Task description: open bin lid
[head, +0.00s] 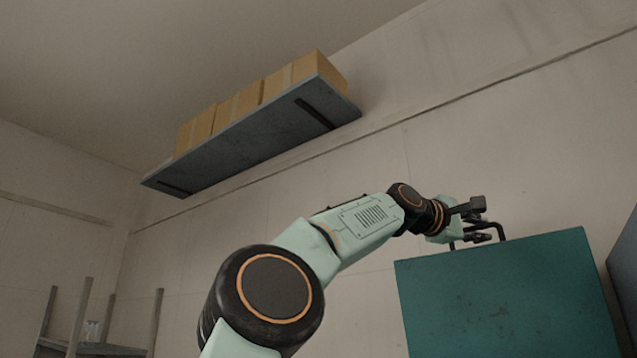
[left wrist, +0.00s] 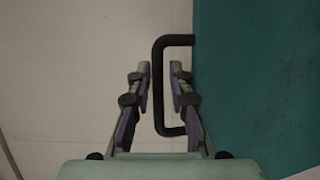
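The teal bin lid (head: 505,300) fills the lower right of the head view as a broad flat panel. Its black bar handle (head: 501,231) shows at the top edge. In the left wrist view the handle (left wrist: 158,85) is a bracket standing out from the edge of the teal panel (left wrist: 255,80). My left gripper (head: 480,234) is at the handle. In the left wrist view its fingers (left wrist: 160,88) are spread on either side of the bar, with gaps visible, so it is open around the handle. My right gripper is not in view.
A grey wall shelf (head: 255,135) with several cardboard boxes (head: 238,108) hangs high on the wall. A grey rack with posts (head: 80,318) stands at lower left. A dark panel edge (head: 626,265) is right of the lid. The wall area above the lid is clear.

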